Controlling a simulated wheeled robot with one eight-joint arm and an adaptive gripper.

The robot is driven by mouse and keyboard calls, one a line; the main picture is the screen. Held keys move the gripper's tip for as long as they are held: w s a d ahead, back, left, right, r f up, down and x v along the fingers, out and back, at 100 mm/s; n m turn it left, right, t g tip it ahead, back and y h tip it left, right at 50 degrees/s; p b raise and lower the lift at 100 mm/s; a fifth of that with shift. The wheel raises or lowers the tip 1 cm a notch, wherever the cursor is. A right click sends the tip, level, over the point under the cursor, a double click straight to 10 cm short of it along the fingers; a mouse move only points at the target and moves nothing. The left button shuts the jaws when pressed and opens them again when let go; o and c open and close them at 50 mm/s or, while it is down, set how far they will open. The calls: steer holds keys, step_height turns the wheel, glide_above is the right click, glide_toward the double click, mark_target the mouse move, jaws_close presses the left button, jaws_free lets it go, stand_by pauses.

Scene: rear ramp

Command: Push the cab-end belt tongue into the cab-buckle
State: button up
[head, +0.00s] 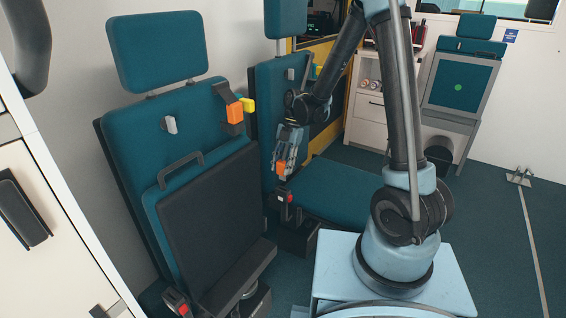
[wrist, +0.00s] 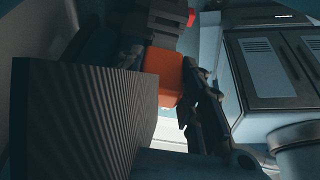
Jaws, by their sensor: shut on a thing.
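My gripper (head: 285,162) points down in front of the far teal seat and is shut on the orange belt tongue (head: 281,169). In the wrist view the orange tongue (wrist: 165,70) shows between a ridged dark finger pad and the other finger. A dark buckle with a red button (head: 287,198) stands at the near side of the far seat, just below the tongue. In the wrist view a dark buckle body (wrist: 152,22) with a red part is close to the tongue's end. Whether the tongue touches or enters the buckle is hidden.
The near folded seat (head: 215,215) has another orange tongue (head: 236,113) by its backrest and another red-button buckle (head: 178,302) low at its front. A white cabinet (head: 375,110) stands behind my arm. Open floor (head: 490,240) lies to the right.

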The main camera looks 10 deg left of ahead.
mark_target(283, 179)
steer(key=shift+f, duration=1.65)
steer(key=shift+f, duration=1.7)
stand_by(0.7)
steer(key=shift+r, duration=0.2)
jaws_close()
steer(key=shift+r, duration=1.3)
steer(key=shift+f, duration=0.85)
stand_by(0.7)
steer(key=o, duration=1.2)
jaws_free()
steer(key=shift+d+r, duration=0.1)
